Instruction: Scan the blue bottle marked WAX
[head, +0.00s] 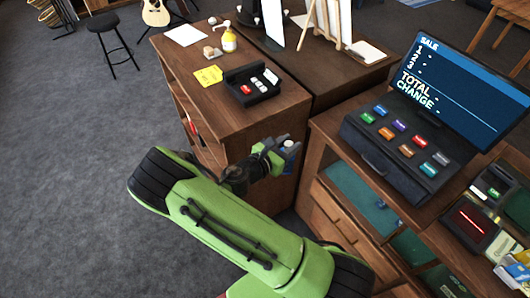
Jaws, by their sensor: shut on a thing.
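My gripper (279,153) is in front of the wooden counter, in the gap left of the register desk. It is shut on a small bottle (289,146) with a pale cap and some blue showing. The fingers hide most of the bottle, and I cannot read any WAX mark on it. A dark scanner (465,230) with a glowing red line lies at the right on the register desk. The gripper and bottle are well apart from it. The register screen (440,80) reads SALE, TOTAL and CHANGE, with no figures that I can make out.
The register (385,158) with several coloured keys stands between my gripper and the scanner. A card terminal (494,187) sits behind the scanner. The left counter (190,75) holds a black tray (252,97), a yellow note (208,76) and a yellow pump bottle (229,40). Open carpet lies left.

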